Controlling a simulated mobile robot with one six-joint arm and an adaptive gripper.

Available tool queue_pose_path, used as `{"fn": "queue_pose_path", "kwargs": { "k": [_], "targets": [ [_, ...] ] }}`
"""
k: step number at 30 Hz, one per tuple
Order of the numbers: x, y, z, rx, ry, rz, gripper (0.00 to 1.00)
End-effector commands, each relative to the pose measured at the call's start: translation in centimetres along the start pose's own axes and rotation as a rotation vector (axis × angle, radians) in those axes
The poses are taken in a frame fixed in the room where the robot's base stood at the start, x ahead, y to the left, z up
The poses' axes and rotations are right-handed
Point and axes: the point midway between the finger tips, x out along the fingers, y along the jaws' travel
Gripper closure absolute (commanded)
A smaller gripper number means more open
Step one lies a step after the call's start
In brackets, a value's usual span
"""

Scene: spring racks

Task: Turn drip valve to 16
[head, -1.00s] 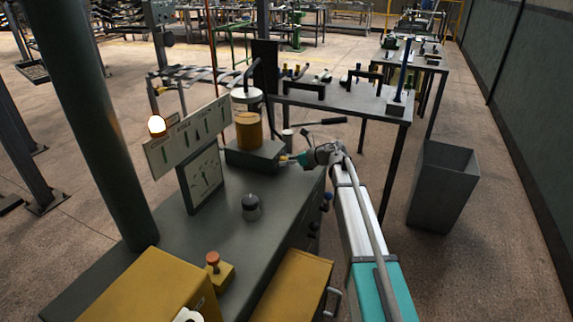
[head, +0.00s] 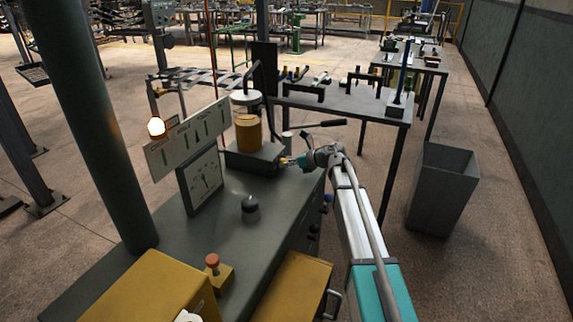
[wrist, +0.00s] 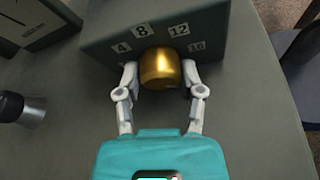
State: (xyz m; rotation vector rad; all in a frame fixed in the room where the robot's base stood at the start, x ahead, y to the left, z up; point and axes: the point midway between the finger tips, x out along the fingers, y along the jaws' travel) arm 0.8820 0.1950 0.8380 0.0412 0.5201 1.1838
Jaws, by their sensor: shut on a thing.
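The drip valve is a round brass knob (wrist: 160,68) on the face of a dark grey block (wrist: 100,50). In the wrist view, number plates 4 (wrist: 121,47), 8 (wrist: 142,30) and 12 (wrist: 179,30) arc around it, with a fourth plate (wrist: 197,46) at right, probably 16. My gripper (wrist: 160,82) is shut on the knob, one finger on each side. No pointer mark on the knob is visible. In the head view, my gripper (head: 292,161) meets the block (head: 254,158) under a glass oil reservoir (head: 248,132); the knob is mostly hidden there.
A black-handled lever (head: 320,124) is close behind my wrist. A grey bin (head: 443,188) stands on the floor at right.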

Motion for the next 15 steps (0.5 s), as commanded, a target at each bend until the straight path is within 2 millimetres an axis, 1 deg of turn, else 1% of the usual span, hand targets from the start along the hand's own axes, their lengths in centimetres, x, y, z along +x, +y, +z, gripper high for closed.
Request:
{"fn": "queue_pose_path", "kwargs": {
  "k": [8, 15],
  "targets": [
    [0.04, -0.22, -0.03, 0.077, 0.002, 0.030, 0.97],
    [0.06, -0.36, -0.09, 0.225, 0.006, 0.089, 0.97]
  ]
}}
